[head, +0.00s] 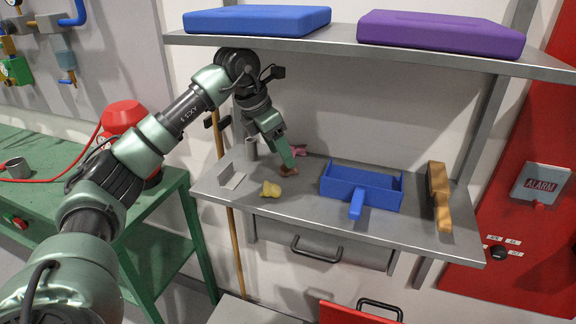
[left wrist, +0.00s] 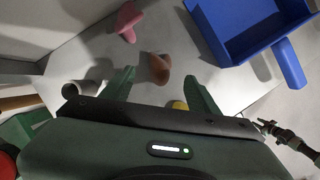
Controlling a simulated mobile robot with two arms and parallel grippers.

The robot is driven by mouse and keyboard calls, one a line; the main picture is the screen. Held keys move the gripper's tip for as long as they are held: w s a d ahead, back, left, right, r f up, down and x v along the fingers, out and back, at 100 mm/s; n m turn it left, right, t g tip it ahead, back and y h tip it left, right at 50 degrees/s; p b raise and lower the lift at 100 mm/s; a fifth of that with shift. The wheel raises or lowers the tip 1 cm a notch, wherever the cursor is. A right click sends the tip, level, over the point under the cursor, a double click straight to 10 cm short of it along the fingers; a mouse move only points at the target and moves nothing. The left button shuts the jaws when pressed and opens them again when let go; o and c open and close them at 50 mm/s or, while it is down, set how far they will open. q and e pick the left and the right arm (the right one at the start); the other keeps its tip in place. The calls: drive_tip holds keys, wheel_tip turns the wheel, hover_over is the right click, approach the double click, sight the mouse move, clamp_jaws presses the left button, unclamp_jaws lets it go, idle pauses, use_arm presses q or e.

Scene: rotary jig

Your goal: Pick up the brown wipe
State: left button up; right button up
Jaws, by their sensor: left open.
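The brown wipe (head: 288,171) is a small crumpled cloth on the grey metal bench (head: 330,215). In the left wrist view the brown wipe (left wrist: 156,68) lies just beyond and between the two fingertips. I cannot tell whether a finger touches the wipe.
A blue dustpan (head: 357,207) and a brown brush (head: 439,195) lie to the right. A small metal bracket (head: 232,181) and cup stand left. A shelf (head: 400,52) overhangs the bench.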

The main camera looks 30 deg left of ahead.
use_arm(q)
drive_tip(key=x, duration=0.4)
drive_tip(key=shift+f+p, duration=0.2)
drive_tip(key=shift+p, duration=0.1)
drive_tip(key=shift+w+f, duration=0.1)
drive_tip(key=shift+f, duration=0.2)
clamp_jaws()
use_arm(e)
drive_tip(key=shift+s+d+r, duration=0.15)
drive_tip(key=shift+s+r, duration=0.3)
use_arm(q)
drive_tip(key=shift+r, duration=0.2)
use_arm(e)
drive_tip(key=shift+r, duration=0.1)
